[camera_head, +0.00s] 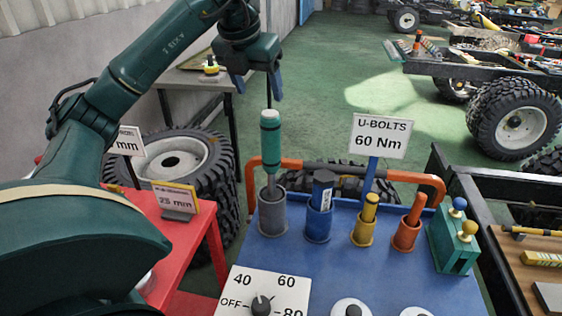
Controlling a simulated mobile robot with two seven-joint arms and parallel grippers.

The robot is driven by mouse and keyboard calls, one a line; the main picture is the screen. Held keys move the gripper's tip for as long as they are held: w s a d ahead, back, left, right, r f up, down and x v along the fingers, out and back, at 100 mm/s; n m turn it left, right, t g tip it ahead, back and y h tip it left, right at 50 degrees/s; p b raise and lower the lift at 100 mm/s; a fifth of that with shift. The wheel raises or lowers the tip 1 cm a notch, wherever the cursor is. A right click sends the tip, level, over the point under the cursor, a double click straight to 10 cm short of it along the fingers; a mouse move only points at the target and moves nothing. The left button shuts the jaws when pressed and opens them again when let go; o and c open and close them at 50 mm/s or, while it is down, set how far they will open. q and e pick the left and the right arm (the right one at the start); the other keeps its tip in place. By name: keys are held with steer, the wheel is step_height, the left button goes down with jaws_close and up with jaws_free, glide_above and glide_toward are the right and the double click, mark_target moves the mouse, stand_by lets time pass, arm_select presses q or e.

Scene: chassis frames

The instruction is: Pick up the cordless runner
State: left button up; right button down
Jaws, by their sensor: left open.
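My left gripper (257,86) points down and is open and empty. In the picture it is just above a tall tool with a teal top and grey shaft (270,140), which stands upright in a grey cup (272,215). No label marks which is the cordless runner; the teal-topped tool is nearest my gripper. My right gripper is not in view.
The cups stand on a blue cart top (290,260) with an orange-ended rail behind. A sign (381,137) reads "U-BOLTS 60 Nm". A green block with knobs (455,240) is at right. A dial panel (262,296) is in front. A red table (180,240) is left.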

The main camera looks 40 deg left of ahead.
mark_target(265, 114)
arm_select(q)
steer(key=x, duration=0.6)
steer(key=shift+s+f, duration=0.1)
steer(key=shift+s, duration=0.1)
steer(key=shift+d+p+x, duration=0.15)
steer(key=shift+p+x, duration=0.3)
steer(key=shift+x, duration=1.1)
steer(key=shift+d+p+x, duration=0.15)
steer(key=shift+p+x, duration=0.25)
steer(key=shift+x, duration=1.15)
steer(key=shift+w, duration=0.15)
jaws_close()
